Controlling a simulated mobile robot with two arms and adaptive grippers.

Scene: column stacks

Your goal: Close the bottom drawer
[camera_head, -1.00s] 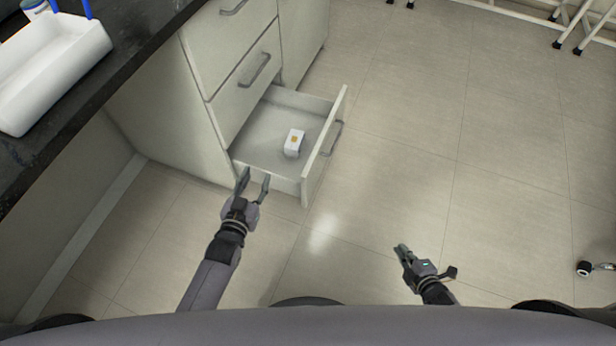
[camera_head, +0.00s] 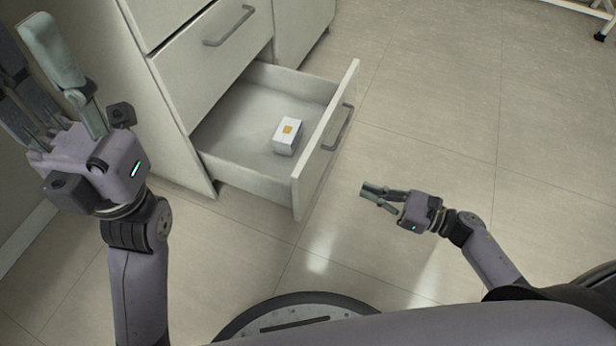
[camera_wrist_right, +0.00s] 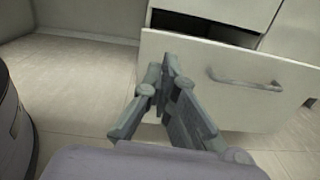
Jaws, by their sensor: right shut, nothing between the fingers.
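The bottom drawer (camera_head: 240,160) of the pale cabinet is pulled out in the head view, with its front panel (camera_head: 318,165) facing right and a grey bar handle (camera_head: 340,128) on it.
A shut drawer (camera_head: 210,60) with a handle is above the open one. The tiled floor (camera_head: 430,120) to the right of the drawer is clear. A white stand leg (camera_head: 604,28) shows at the top right.

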